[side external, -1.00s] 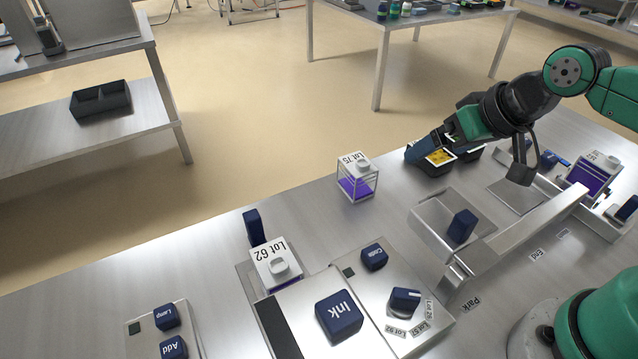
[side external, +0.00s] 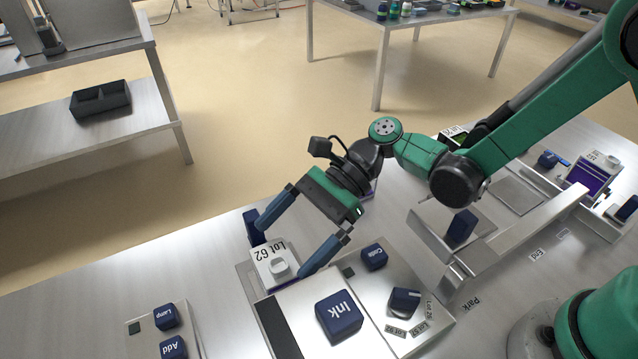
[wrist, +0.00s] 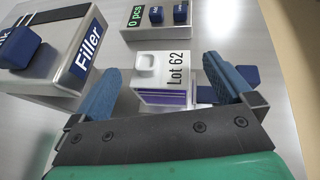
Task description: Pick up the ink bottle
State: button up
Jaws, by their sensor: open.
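A white-topped box with a round-edged cap, marked "Lot 62" (side external: 272,258), stands at the left end of the machine. It also shows in the wrist view (wrist: 150,72), with purple contents low in its side. My gripper (side external: 280,250) is open, and in the wrist view (wrist: 166,78) its two blue fingers lie on either side of this box. I cannot tell if they touch it. A dark blue block lettered "Ink" (side external: 339,318) sits on the machine top, to the right of the fingers. No other thing is labelled ink.
The machine, marked "Filler" (wrist: 87,50), carries a "Code" block (side external: 374,257) and a dark blue knob (side external: 404,301). A dark blue upright piece (side external: 252,225) stands behind the box. A small panel with "Lamp" (side external: 166,317) and "Add" (side external: 173,347) blocks is at front left.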

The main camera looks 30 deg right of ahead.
aim_at(262, 268)
jog(key=x, duration=0.5)
jog(key=c, duration=1.2)
jog(key=shift+c, duration=0.2)
jog(key=shift+r, duration=0.15)
